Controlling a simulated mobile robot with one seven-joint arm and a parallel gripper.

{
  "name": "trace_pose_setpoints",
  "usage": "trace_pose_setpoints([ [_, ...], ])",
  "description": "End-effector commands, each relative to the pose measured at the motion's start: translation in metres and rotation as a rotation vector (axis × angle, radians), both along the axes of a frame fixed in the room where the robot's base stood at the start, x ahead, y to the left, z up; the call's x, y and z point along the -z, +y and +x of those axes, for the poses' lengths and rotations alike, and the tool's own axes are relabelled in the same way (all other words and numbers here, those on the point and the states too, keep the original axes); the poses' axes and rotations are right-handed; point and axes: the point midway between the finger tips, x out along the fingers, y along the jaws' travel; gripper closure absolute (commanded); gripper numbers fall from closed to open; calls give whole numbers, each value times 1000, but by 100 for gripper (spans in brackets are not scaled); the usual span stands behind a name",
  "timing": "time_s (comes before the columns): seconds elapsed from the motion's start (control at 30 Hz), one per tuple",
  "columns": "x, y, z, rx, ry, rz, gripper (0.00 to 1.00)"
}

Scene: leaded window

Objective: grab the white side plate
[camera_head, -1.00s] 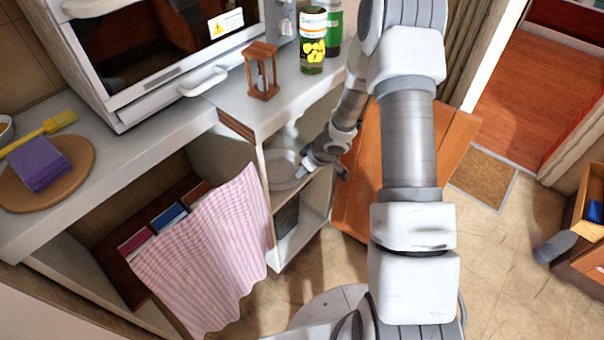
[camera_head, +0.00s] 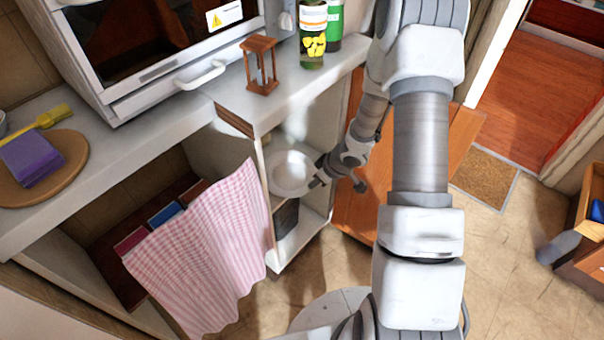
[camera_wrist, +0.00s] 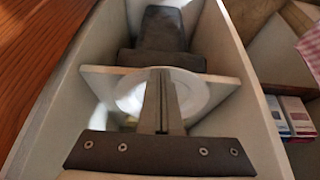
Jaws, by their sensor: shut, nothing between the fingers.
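The white side plate (camera_head: 291,172) lies on the shelf inside the open cabinet under the counter. My gripper (camera_head: 317,182) is at the plate's right edge in the head view, at the cabinet opening. In the wrist view the plate (camera_wrist: 196,92) shows on both sides of my shut fingers (camera_wrist: 161,74), which hide its middle. The fingers are together with nothing between them. I cannot tell whether they touch the plate.
The cabinet's shelf (camera_wrist: 222,88) and side walls closely surround the plate. A dark object (camera_head: 286,218) sits below the shelf. An orange-brown wooden door (camera_head: 352,217) stands right of the opening. A pink checked cloth (camera_head: 205,255) hangs on the left. An hourglass (camera_head: 261,66) stands on the counter above.

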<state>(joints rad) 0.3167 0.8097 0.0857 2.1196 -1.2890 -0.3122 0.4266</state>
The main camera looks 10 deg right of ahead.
Motion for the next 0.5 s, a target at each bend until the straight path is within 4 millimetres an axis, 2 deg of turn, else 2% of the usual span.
trace_pose_setpoints([
  [0.13, -1, -6, -9, 1, 0, 0, 100],
  [0.5, -4, -6, -8, 0, -1, 0, 100],
])
